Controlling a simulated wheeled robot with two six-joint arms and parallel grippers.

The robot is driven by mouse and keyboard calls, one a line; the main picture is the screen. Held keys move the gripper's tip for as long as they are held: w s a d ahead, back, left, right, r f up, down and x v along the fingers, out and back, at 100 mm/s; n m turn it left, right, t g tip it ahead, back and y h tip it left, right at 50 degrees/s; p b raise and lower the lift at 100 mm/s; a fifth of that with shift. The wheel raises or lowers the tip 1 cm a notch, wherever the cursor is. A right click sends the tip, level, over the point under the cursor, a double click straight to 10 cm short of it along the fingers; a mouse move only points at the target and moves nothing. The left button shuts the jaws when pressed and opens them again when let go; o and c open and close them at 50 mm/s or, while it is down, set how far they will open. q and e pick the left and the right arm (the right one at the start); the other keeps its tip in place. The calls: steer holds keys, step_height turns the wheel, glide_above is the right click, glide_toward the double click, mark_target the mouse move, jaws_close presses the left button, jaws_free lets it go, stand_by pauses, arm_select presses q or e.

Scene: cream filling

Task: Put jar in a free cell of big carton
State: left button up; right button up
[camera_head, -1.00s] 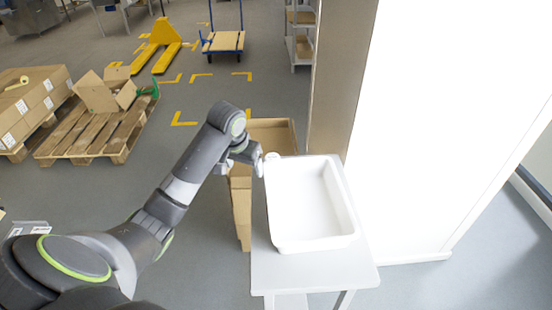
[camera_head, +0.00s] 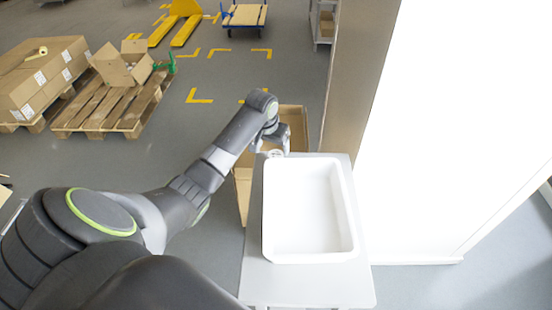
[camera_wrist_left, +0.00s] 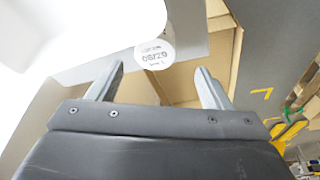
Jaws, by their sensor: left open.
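A small round jar (camera_wrist_left: 155,54), seen from its white printed lid, shows just beyond my left fingertips in the left wrist view. In the head view the jar (camera_head: 276,153) is a small pale shape by the table's far left corner, partly hidden by my gripper. My left gripper (camera_head: 272,143) is open, and its two fingers (camera_wrist_left: 159,72) are spread with nothing gripped between them. The big carton (camera_head: 243,190) stands open behind and left of the table, partly hidden by my arm. Its brown walls (camera_wrist_left: 222,62) show under and beyond the fingers; its cells cannot be made out.
A white tray (camera_head: 352,225), empty, sits on the grey table (camera_head: 255,275) right of the gripper. A tall brown panel (camera_head: 352,80) and a bright white wall stand close on the right. Pallets with cartons (camera_head: 45,80) are far left; the floor between is clear.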

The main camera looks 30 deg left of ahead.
mark_target(276, 155)
arm_select(q)
steer(key=shift+x, duration=1.05)
steer(key=x, duration=0.2)
steer(key=d+p+x, duration=0.1)
steer(key=x, duration=0.1)
steer(key=shift+s+f, duration=0.2)
steer(key=shift+f, duration=0.05)
steer(key=shift+w+a+f, duration=0.1)
steer(key=shift+w+f, duration=0.05)
steer(key=shift+f, duration=0.3)
arm_select(e)
steer(key=shift+w+a+r, duration=0.2)
steer(key=shift+w+r, duration=0.55)
steer(key=shift+w, duration=0.1)
arm_select(q)
steer(key=shift+r, duration=0.1)
steer(key=c, duration=1.2)
arm_select(e)
steer(key=shift+w, duration=0.15)
